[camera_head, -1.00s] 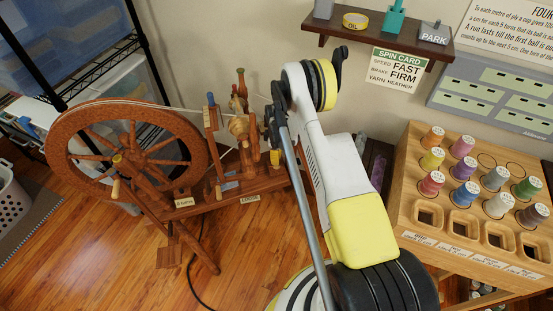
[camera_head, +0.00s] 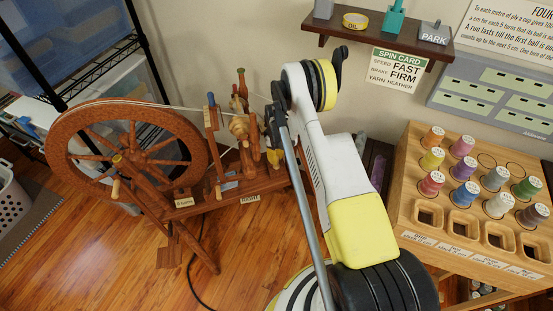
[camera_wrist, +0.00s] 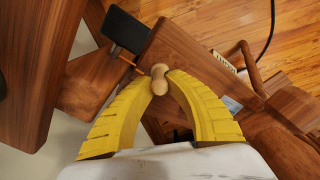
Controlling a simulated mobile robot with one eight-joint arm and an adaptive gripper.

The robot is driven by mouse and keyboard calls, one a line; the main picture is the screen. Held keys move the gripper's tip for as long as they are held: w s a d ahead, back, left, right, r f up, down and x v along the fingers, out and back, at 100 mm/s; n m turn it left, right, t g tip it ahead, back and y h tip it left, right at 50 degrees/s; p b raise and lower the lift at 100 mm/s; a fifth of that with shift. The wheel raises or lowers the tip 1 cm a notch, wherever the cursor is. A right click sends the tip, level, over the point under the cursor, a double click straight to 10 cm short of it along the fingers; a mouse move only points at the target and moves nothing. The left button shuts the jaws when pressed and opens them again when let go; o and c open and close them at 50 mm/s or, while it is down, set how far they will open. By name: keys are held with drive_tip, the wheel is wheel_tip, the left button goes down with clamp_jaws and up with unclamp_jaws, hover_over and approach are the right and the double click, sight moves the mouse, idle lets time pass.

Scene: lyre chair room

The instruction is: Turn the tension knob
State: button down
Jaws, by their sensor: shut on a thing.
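The spinning wheel (camera_head: 57,150) stands on the wooden floor at the left of the head view. Its spoked drive wheel is at the left and its upright posts and pale wooden flyer parts (camera_head: 238,127) are at the right. In the wrist view a small pale rounded wooden knob (camera_wrist: 160,71) sits between the tips of my gripper (camera_wrist: 160,85). The two yellow ribbed fingers are shut on it from both sides. Dark wooden boards of the wheel surround the knob. In the head view my arm hides most of this contact.
A spool rack (camera_head: 405,205) with several coloured cones stands at the right. A shelf (camera_head: 345,32) holds a tape roll and small items above a spin card (camera_head: 396,66) reading FAST and FIRM. A wire rack (camera_head: 145,50) and white basket (camera_head: 12,200) are at the left. A cable lies on the floor.

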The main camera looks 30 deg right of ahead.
sight(277, 157)
drive_tip(key=c, duration=1.3)
unclamp_jaws()
wheel_tip(277, 157, up, 12)
